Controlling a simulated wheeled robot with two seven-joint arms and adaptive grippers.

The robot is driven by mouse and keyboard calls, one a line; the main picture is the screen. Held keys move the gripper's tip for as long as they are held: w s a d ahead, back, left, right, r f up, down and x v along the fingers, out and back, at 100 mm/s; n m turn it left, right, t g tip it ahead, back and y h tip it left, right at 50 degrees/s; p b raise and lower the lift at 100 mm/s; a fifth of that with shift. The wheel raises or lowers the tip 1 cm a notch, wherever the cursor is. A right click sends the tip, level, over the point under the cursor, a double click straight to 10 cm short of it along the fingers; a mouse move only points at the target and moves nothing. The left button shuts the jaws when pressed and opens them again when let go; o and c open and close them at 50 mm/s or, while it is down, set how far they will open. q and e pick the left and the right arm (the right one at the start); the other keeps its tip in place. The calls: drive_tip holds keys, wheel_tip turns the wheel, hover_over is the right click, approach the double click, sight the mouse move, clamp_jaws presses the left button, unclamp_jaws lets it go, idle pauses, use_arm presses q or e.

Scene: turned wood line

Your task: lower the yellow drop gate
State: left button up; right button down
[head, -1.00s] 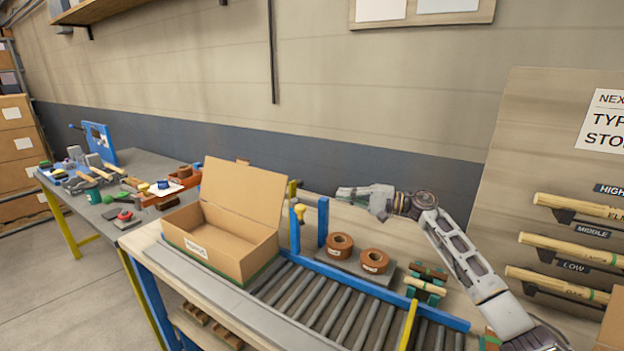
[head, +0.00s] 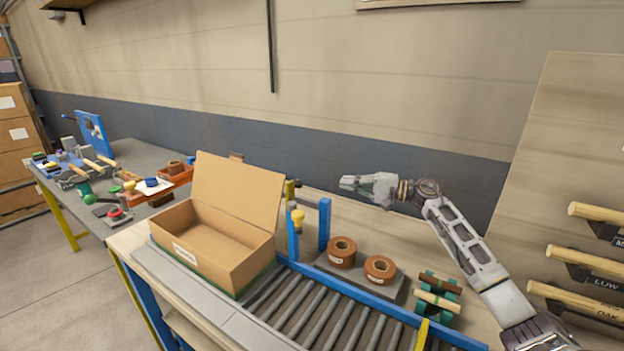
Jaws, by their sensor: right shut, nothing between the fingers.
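A yellow knob-like part (head: 297,219) stands at two blue posts (head: 324,224) on the far side of the roller conveyor, right of the open box. A yellow bar (head: 421,335) also shows at the conveyor's lower right, partly cut off by the frame. I cannot tell for certain which of these belongs to the drop gate. My right gripper (head: 348,183) is shut and empty. In the picture it is above and right of the blue posts, with its fingers pointing left. It does not appear to touch anything. My left gripper is out of view.
An open cardboard box (head: 222,258) sits at the conveyor's left end. Two brown rolls (head: 342,252) stand on a grey plate behind the blue rail (head: 385,310). A green rack with sticks (head: 437,297) is to their right. A tool-covered grey table (head: 140,155) is at left.

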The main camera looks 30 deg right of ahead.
drive_tip(key=shift+w, duration=0.15)
drive_tip(key=shift+w+r, duration=0.1)
idle(0.4)
